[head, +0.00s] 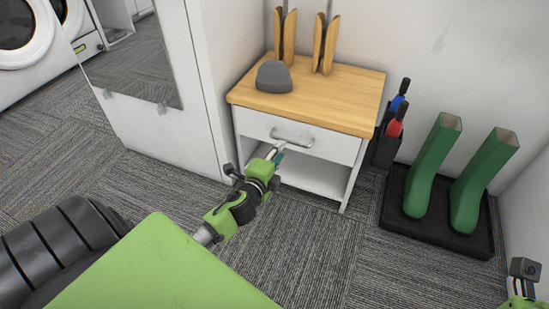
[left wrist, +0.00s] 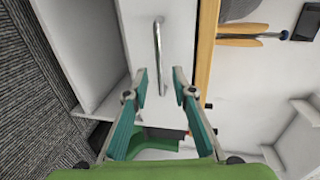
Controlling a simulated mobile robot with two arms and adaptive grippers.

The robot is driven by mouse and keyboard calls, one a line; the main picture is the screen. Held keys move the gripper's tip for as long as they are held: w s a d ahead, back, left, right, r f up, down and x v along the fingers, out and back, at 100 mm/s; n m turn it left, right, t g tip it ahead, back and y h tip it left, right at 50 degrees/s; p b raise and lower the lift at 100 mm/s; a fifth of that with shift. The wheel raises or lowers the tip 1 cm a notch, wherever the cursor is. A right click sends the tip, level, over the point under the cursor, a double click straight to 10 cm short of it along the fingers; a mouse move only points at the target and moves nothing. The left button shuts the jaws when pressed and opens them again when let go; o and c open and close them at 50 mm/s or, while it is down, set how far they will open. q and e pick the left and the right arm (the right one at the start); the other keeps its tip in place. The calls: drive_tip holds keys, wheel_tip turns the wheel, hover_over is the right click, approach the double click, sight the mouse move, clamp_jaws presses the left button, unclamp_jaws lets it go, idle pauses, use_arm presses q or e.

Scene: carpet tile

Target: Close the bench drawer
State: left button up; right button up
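The bench (head: 340,90) has a pale wooden top and a white body with an open shelf below. Its white drawer (head: 335,147) has a metal bar handle (head: 292,138). The drawer front sits close under the top's front edge; whether a small gap remains behind it I cannot tell. My left gripper (head: 276,152) is just in front of the drawer, below and near the handle. In the left wrist view its two fingers (left wrist: 160,76) are apart with nothing between them, and the handle (left wrist: 158,55) lies just beyond the tips. Of my right arm only a small part shows at the bottom right corner.
A grey cap-like object (head: 274,77) and wooden upright pieces (head: 325,45) stand on the bench top. A white cabinet (head: 165,110) stands close on the left. Green boots (head: 432,165) stand on a black tray (head: 398,205) to the right. The carpet in front is clear.

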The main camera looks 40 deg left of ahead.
use_arm(q)
drive_tip(key=shift+v, duration=1.85)
